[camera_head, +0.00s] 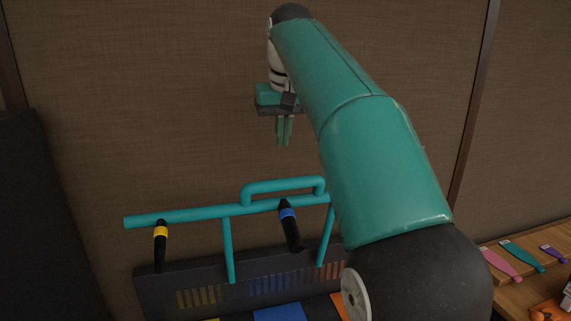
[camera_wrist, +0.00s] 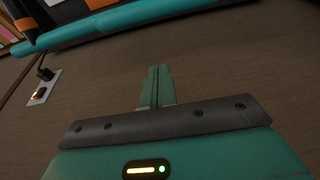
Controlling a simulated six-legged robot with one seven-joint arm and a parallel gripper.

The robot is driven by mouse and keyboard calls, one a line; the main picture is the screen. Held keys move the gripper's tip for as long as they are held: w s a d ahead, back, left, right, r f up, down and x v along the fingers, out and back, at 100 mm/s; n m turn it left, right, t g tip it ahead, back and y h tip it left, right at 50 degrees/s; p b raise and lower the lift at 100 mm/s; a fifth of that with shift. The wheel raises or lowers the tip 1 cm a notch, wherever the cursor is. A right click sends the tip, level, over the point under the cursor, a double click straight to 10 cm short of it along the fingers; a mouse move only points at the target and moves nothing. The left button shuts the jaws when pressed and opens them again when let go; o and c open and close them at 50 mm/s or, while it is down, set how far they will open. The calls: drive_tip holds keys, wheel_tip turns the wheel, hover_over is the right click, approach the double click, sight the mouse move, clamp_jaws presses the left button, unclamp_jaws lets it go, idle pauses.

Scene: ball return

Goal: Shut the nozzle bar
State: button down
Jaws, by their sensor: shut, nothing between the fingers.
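The nozzle bar (camera_head: 190,214) is a teal tube with a raised handle loop (camera_head: 284,185) on its top. It stands on teal posts above a dark base, and its right end is hidden behind my arm. A black nozzle with a yellow band (camera_head: 160,245) and one with a blue band (camera_head: 290,225) hang from it. My gripper (camera_head: 284,143) is shut and empty, fingers pointing down, above the handle loop and apart from it in the head view. In the wrist view my gripper (camera_wrist: 157,68) is shut, with a teal tube (camera_wrist: 130,22) across the top.
The dark base (camera_head: 150,292) carries rows of coloured slots and coloured panels. A wooden table (camera_head: 535,288) with pink, teal and purple paddles is at the right. A brown wall panel (camera_head: 150,100) is behind.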

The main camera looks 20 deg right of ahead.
sight(286, 197)
drive_tip(key=f, duration=0.2)
drive_tip(key=s+f, duration=0.1)
drive_tip(key=f, duration=0.2)
drive_tip(key=shift+s+f, duration=0.1)
drive_tip(key=shift+s, duration=0.05)
drive_tip(key=shift+s+f, duration=0.2)
drive_tip(key=shift+f, duration=0.2)
drive_tip(key=shift+s, duration=0.3)
drive_tip(key=shift+w+f, duration=0.1)
drive_tip(key=shift+w, duration=0.05)
